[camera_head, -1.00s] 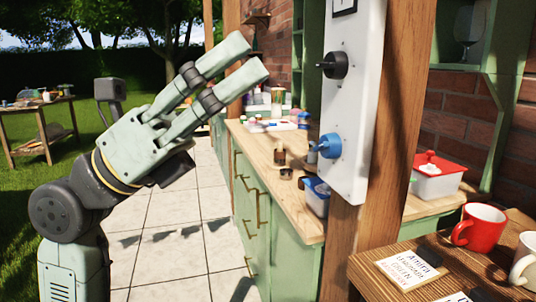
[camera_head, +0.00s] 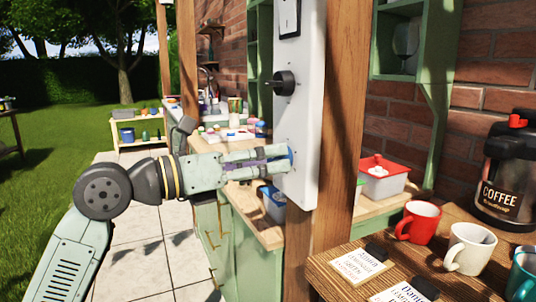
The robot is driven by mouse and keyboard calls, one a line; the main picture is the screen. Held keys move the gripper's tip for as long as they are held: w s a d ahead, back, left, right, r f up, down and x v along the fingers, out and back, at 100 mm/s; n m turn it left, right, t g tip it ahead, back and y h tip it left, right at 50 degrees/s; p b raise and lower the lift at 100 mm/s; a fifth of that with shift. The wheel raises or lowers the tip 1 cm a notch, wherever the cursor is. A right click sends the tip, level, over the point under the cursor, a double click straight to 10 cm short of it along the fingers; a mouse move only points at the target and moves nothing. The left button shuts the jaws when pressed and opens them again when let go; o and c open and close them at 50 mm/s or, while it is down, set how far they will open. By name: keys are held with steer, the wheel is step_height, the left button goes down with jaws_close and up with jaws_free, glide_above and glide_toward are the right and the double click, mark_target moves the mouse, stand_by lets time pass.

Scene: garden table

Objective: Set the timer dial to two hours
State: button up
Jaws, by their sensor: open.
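A white panel (camera_head: 310,110) is fixed to a wooden post and carries two knobs. The upper knob (camera_head: 284,83) is black with a pointed grip. The lower blue knob (camera_head: 290,153) is mostly hidden behind my gripper (camera_head: 280,162); only a sliver of blue shows. My gripper is level, open, and pointing right, with its fingertips at the blue knob. I cannot tell whether they touch it. No scale marks are readable, so I cannot tell either knob's setting or which is the timer dial.
A switch plate (camera_head: 290,17) is above the black knob. The wooden post (camera_head: 340,120) stands right behind the panel. A wooden table (camera_head: 330,292) at the lower right holds a red mug (camera_head: 419,222), a white mug (camera_head: 470,248) and a coffee pot (camera_head: 508,170). Open lawn lies left.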

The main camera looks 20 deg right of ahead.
steer(key=shift+w+d, duration=0.15)
steer(key=shift+d, duration=0.4)
steer(key=c, duration=1.1)
steer(key=shift+c, duration=0.2)
steer(key=shift+f+b, duration=0.1)
steer(key=shift+b, duration=0.2)
